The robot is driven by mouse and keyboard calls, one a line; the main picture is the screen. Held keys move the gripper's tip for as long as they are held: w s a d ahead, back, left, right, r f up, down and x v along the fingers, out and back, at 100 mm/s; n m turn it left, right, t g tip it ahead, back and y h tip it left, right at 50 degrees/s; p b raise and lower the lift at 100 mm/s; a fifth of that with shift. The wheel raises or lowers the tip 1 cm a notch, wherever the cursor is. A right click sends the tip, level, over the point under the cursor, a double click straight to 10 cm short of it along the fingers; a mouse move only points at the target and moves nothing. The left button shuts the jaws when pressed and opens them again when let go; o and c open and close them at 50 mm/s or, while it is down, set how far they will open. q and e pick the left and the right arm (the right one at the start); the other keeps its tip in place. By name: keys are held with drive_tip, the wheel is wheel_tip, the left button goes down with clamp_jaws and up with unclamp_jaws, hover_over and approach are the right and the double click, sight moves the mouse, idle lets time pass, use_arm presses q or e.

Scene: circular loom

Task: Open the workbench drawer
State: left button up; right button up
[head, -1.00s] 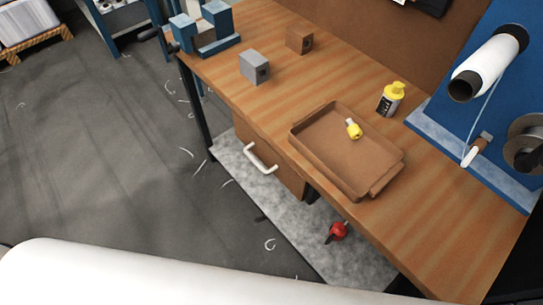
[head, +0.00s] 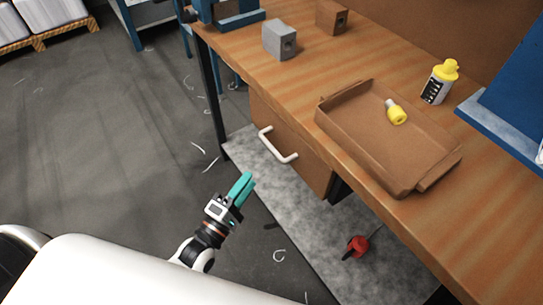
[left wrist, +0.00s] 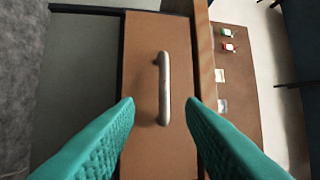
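The workbench (head: 385,75) has a brown wooden drawer (head: 310,163) under its top, with a white bar handle (head: 279,146) on the front. The drawer looks shut. My left gripper (head: 245,186), with teal fingers, is in front of the drawer and apart from the handle. In the left wrist view the gripper (left wrist: 163,135) is open, its fingers spread to either side of the handle (left wrist: 163,88), with nothing between the tips. The drawer front (left wrist: 145,155) fills the middle of that view. My right gripper is not in view.
On the bench stand an open brown tray (head: 375,155) with a small yellow-capped bottle (head: 396,113), a larger yellow-topped bottle (head: 439,82), and a grey block (head: 279,40). A red object (head: 357,246) lies on the grey lower shelf (head: 300,225). Floor left of the bench is clear.

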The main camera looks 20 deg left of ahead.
sight(271, 146)
use_arm(q)
drive_tip(key=x, duration=1.2)
drive_tip(key=shift+r+p, duration=0.25)
drive_tip(key=shift+p, duration=0.1)
drive_tip(key=shift+c, duration=0.6)
clamp_jaws()
